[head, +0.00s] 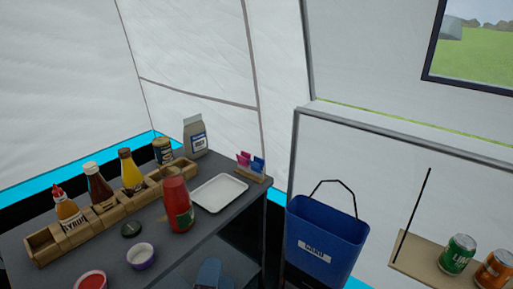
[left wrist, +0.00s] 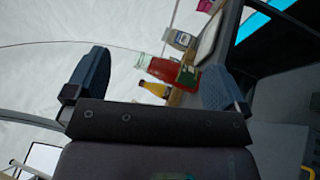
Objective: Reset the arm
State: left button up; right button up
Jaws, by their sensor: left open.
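My left gripper (head: 209,272) shows at the bottom of the head view, in front of the dark table, with only its blue finger part visible. In the left wrist view, its two blue fingers (left wrist: 155,75) stand wide apart with nothing held between them. A red jar (left wrist: 163,70) and a yellow bottle (left wrist: 155,88) appear beyond the fingers, apart from them. My right gripper is in neither view.
The dark table (head: 226,222) carries a wooden rack (head: 110,213) with sauce bottles, a red jar (head: 177,204), a white tray (head: 219,193) and small bowls. A blue bin (head: 325,240) hangs to the right. Cans (head: 458,254) stand on a wooden shelf (head: 420,262).

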pick_arm(q)
jog(key=s+a+f+m+g+p, duration=0.1)
jog(key=s+a+f+m+g, duration=0.25)
jog(key=f+m, duration=0.35)
jog(key=s+a+f+m+g, duration=0.2)
jog(key=a+f+m+g, duration=0.15)
jog(key=m, duration=0.55)
jog(key=s+a+f+m+g+y+p, duration=0.1)
jog(key=s+a+f+m+g+y, duration=0.1)
jog(key=s+a+f, duration=0.5)
jog(key=s+a+y, duration=0.1)
jog(key=s+a, duration=0.2)
jog(key=a, duration=0.3)
jog(key=shift+s+g+p, duration=0.35)
jog(key=shift+g+p, duration=0.05)
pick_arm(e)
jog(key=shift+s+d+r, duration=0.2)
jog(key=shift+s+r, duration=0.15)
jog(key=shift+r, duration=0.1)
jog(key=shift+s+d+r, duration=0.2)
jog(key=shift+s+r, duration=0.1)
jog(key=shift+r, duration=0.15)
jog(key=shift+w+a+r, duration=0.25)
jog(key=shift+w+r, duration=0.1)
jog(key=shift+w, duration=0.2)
pick_arm(q)
jog(key=shift+f, duration=0.1)
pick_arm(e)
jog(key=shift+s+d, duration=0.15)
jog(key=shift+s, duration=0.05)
